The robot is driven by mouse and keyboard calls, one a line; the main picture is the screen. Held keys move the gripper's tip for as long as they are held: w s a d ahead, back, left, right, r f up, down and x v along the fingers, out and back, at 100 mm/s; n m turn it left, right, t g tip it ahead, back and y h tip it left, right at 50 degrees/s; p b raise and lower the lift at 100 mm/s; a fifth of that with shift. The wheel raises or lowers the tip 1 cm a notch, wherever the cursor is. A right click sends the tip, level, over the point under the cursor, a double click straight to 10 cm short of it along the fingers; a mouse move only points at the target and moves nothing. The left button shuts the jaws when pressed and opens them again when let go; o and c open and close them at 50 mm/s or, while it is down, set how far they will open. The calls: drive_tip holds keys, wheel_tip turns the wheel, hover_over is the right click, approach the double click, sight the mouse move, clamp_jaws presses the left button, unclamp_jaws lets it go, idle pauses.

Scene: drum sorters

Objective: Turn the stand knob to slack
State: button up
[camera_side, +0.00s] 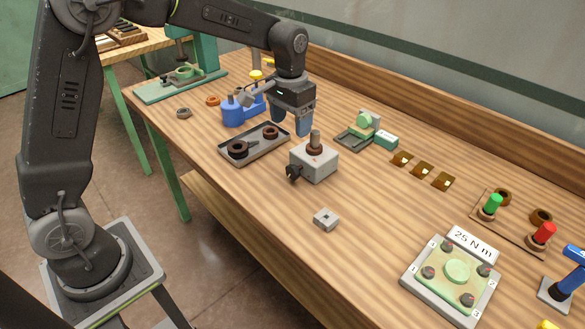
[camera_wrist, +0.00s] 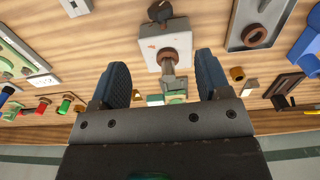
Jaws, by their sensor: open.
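The stand is a light grey block (camera_side: 316,163) with a brown collar and an upright grey post (camera_side: 315,139) on top. Its black knob (camera_side: 293,172) sticks out of the near left face. In the wrist view the block (camera_wrist: 166,33) is at upper centre, and the knob (camera_wrist: 160,11) is at the top edge. My gripper (camera_side: 291,126) has blue fingers, apart and pointing down. It hangs above the table behind and left of the stand. In the wrist view nothing is between the fingers; the post shows beyond them. No slack marking is legible.
A dark tray (camera_side: 225,153) with brown rings lies left of the stand. A small grey square block (camera_side: 326,219) lies in front. A 25 N m plate (camera_side: 425,284) is at the right front. The wood between is clear.

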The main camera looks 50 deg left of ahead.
sight(292, 166)
drive_tip(key=f, duration=1.4)
drive_tip(key=shift+w+f, duration=0.3)
drive_tip(key=c, duration=0.9)
